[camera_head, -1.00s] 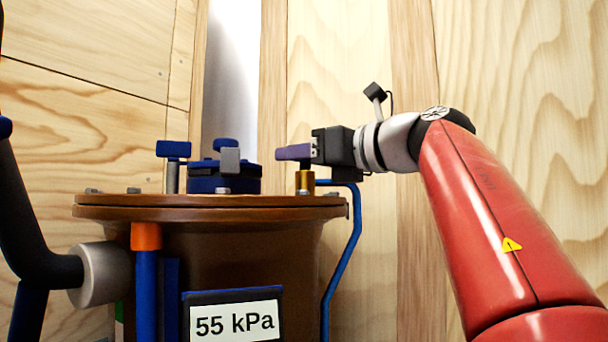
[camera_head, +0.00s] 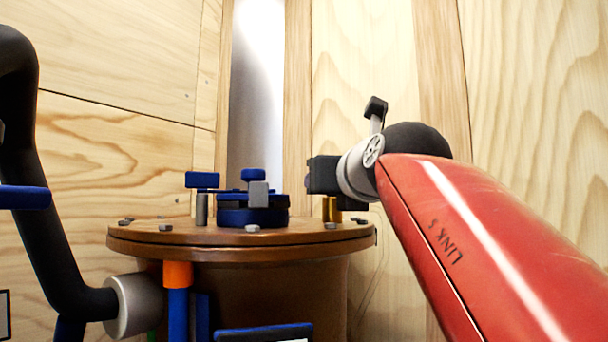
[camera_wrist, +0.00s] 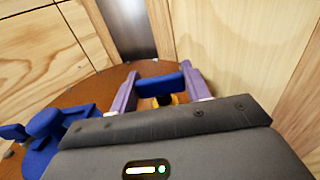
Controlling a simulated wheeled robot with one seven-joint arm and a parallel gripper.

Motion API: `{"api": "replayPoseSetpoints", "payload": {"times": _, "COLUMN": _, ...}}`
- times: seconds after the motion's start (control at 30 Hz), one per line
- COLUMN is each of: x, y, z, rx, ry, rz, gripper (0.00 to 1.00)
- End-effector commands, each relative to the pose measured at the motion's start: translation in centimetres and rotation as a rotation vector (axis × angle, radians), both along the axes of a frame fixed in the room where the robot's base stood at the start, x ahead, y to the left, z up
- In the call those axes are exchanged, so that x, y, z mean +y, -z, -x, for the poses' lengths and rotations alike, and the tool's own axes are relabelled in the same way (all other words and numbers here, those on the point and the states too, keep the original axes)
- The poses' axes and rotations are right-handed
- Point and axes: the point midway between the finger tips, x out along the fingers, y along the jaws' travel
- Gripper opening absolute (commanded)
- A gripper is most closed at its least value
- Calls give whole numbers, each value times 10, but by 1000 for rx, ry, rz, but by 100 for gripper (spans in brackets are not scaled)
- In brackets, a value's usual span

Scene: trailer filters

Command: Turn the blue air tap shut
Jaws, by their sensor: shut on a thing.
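The blue air tap handle (camera_wrist: 160,84) shows in the wrist view as a short blue bar above a brass body (camera_wrist: 168,100). My gripper (camera_wrist: 159,76) has one purple finger at each end of the bar and is shut on it. In the head view my gripper (camera_head: 322,175) is at the right side of the brown lid, just above the brass tap body (camera_head: 330,207). The blue handle and the fingers are hidden there behind the gripper and wrist.
The round brown vessel lid (camera_head: 150,236) carries a blue central fitting (camera_head: 252,215) and a blue T-handle (camera_head: 202,181) on its left. A black pipe (camera_head: 45,210) rises at the left. Wooden walls (camera_head: 110,90) stand close behind. The gauge display is mostly cut off below.

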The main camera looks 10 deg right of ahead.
Motion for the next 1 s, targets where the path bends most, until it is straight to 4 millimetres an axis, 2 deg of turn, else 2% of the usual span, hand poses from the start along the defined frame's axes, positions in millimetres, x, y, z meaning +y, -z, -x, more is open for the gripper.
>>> {"api": "replayPoseSetpoints", "payload": {"times": 0.37, "x": 0, "y": 1, "z": 0, "rx": 3, "ry": 4, "rz": -1, "gripper": 25}}
{"api": "replayPoseSetpoints", "payload": {"times": 0.4, "x": 0, "y": 1, "z": 0, "rx": 3, "ry": 4, "rz": -1, "gripper": 50}}
{"api": "replayPoseSetpoints", "payload": {"times": 0.57, "x": 0, "y": 1, "z": 0, "rx": 2, "ry": 4, "rz": -1, "gripper": 69}}
{"api": "replayPoseSetpoints", "payload": {"times": 1.0, "x": -4, "y": 0, "z": -2, "rx": 2, "ry": 3, "rz": 0, "gripper": 69}}
